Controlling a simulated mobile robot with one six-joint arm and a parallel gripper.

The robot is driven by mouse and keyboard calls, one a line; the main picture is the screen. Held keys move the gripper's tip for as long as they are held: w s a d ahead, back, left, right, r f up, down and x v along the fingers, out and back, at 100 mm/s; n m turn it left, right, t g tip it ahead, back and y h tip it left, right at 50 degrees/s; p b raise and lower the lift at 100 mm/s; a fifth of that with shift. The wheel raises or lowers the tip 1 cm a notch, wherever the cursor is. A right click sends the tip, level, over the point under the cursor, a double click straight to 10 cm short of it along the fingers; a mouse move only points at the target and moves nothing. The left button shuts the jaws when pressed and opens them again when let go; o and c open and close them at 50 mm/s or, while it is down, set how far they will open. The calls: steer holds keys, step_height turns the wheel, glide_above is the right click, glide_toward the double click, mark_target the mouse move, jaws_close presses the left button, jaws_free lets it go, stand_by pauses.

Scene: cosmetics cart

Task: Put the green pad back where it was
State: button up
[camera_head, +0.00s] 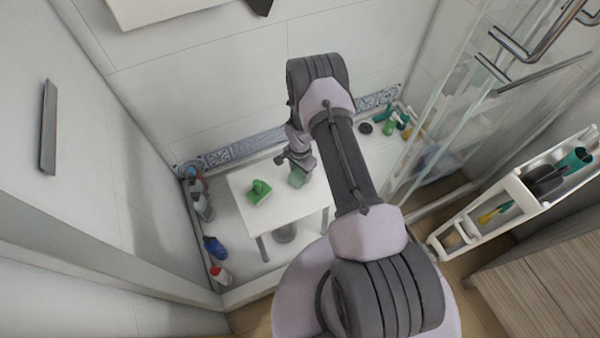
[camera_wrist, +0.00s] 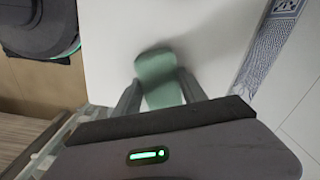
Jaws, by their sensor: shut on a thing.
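My gripper (camera_head: 290,162) is over the right part of a small white table (camera_head: 285,204) in the shower area. It is shut on the green pad (camera_head: 297,178), a pale green piece at the fingertips. In the wrist view the green pad (camera_wrist: 158,80) sits between the two dark fingers (camera_wrist: 160,97), with the white tabletop (camera_wrist: 210,30) behind it. I cannot tell whether the pad touches the table. A brighter green object (camera_head: 259,190) with a raised part stands on the left part of the tabletop.
Several bottles, among them a blue one (camera_head: 214,247) and a red-capped one (camera_head: 220,275), stand along the left wall. Green bottles (camera_head: 389,125) are in the far right corner. A glass door (camera_head: 440,110) and a white cart (camera_head: 500,205) holding items are on the right.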

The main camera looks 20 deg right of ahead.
steer(key=o, duration=1.2)
step_height(320, 180, up, 12)
steer(key=p, duration=0.5)
step_height(320, 180, up, 17)
steer(key=n+t, duration=0.1)
steer(key=n, duration=0.1)
glide_above(300, 172)
steer(key=w+a, duration=0.2)
step_height(300, 172, up, 8)
steer(key=s+a+t, duration=0.1)
steer(key=a, duration=0.1)
steer(key=s+a+r+n+t, duration=0.1)
steer(key=s+a+r+n, duration=0.1)
steer(key=s+r, duration=0.35)
steer(key=s+a+r+n+t, duration=0.1)
steer(key=s+a+r, duration=0.1)
steer(key=r, duration=0.6)
steer(key=s+a+r+n, duration=0.1)
steer(key=s+a+r, duration=0.1)
steer(key=s, duration=0.3)
steer(key=s+a+r+n+t+y, duration=0.1)
steer(key=s+a+r, duration=0.1)
steer(key=s, duration=0.4)
steer(key=s+a+r+n+y, duration=0.1)
steer(key=s+r+n, duration=0.1)
steer(key=s, duration=0.4)
steer(key=shift+a+r+t, duration=0.4)
steer(key=shift+r, duration=0.3)
